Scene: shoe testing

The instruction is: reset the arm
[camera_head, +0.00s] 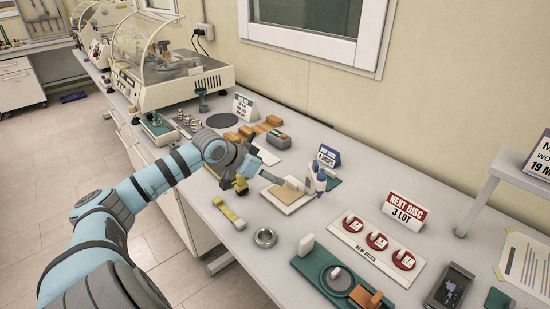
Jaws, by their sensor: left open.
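My blue-and-grey left arm reaches in from the left over the bench. Its dark gripper (246,170) is open above the bench, left of a white board with a tan pad (290,199). A small yellow piece (240,185) shows just below the gripper; I cannot tell whether it touches the fingers. A yellow strip-shaped tool (229,213) lies on the bench in front of the gripper. My right gripper is not in view.
Small bottles (315,182) stand right of the board. A metal ring (264,237), a green fixture (318,262) and a red-disc tray (362,254) are nearer. A clear-covered machine (163,68) stands at the back left. A small raised shelf (490,180) is at right.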

